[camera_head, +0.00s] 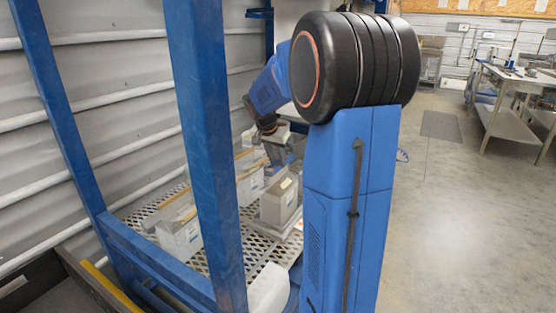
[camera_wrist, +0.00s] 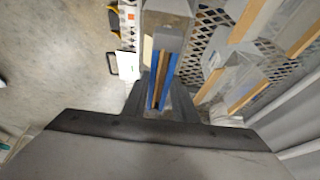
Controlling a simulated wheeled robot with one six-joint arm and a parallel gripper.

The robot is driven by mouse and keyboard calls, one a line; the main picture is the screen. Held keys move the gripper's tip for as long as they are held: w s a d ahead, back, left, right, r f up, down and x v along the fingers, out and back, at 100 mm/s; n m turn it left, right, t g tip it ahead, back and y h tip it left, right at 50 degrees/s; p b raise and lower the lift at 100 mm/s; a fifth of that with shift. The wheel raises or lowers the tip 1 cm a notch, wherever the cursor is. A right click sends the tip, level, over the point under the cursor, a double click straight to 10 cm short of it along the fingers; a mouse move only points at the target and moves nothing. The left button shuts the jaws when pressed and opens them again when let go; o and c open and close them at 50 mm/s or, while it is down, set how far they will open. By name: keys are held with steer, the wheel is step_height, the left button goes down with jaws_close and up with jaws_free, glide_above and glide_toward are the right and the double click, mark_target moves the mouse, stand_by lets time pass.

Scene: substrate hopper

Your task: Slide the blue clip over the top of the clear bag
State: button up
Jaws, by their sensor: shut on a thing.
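My gripper (camera_wrist: 160,105) is shut on the blue clip (camera_wrist: 172,66), a pair of long blue strips with a brown band between them, in the wrist view. A pale grey, translucent block-like bag (camera_wrist: 170,18) lies just beyond the clip's far end, and I cannot tell whether they touch. In the head view my gripper (camera_head: 272,152) points down above and slightly left of a pale upright bag (camera_head: 279,200), probably the clear bag. The clip cannot be made out in the head view.
Other pale bags (camera_head: 181,238) with tan strips stand on the perforated metal shelf (camera_head: 215,258). More tan-edged bags (camera_wrist: 245,72) are at the right of the wrist view. A blue frame post (camera_head: 205,130) stands in front of the shelf. Open floor (camera_head: 455,220) lies to the right.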

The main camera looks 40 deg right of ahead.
steer(key=o, duration=1.7)
steer(key=shift+c, duration=0.2)
steer(key=shift+r, duration=3.5)
steer(key=shift+s, duration=0.1)
